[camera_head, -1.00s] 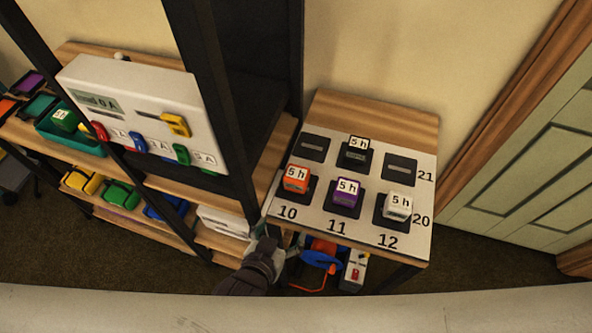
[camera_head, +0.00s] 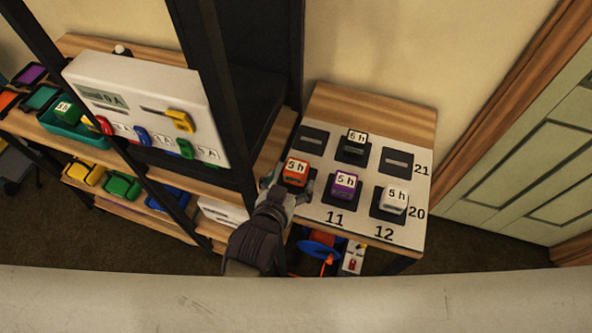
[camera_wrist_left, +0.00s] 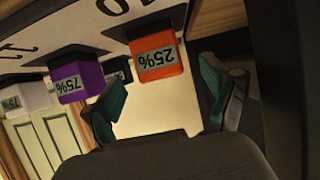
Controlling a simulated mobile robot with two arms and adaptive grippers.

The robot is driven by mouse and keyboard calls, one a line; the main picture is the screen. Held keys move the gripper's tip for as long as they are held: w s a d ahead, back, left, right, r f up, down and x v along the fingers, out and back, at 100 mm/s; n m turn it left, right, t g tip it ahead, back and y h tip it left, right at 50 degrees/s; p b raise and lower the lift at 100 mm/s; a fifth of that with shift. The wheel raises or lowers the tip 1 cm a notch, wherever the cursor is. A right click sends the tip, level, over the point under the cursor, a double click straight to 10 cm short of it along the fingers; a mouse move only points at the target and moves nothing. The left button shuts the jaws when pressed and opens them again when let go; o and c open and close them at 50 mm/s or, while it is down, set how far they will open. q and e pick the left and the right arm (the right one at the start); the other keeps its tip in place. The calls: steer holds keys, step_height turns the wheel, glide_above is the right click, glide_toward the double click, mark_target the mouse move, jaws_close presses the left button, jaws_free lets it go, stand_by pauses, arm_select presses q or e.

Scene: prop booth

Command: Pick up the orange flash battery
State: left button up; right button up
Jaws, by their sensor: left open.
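The orange flash battery (camera_head: 296,168) sits on its dark pad at the left of the front row on the white board, with a "5 h" label on top. In the left wrist view the orange battery (camera_wrist_left: 157,60) shows a "25%" label on its side. My left gripper (camera_head: 288,190) is open at the front of the battery, its fingers toward either side of it. In the left wrist view the gripper (camera_wrist_left: 160,92) has its two teal-padded fingers apart, with the battery ahead between them. Nothing is in its grasp. My right gripper is out of view.
A purple battery (camera_head: 345,184) stands close right of the orange one, then a white battery (camera_head: 395,199). A black one (camera_head: 354,145) is behind. A dark shelf post (camera_head: 235,130) and a white charger panel (camera_head: 150,95) are left. A blue-and-orange item (camera_head: 322,244) lies below.

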mark_target(293, 175)
arm_select(q)
steer(key=p+x, duration=0.1)
steer(key=x, duration=0.4)
steer(key=shift+w+d+r, duration=0.1)
steer(key=shift+r, duration=0.1)
steer(key=shift+c, duration=0.3)
steer(key=c, duration=1.3)
steer(key=shift+r, duration=0.1)
steer(key=shift+c, duration=0.8)
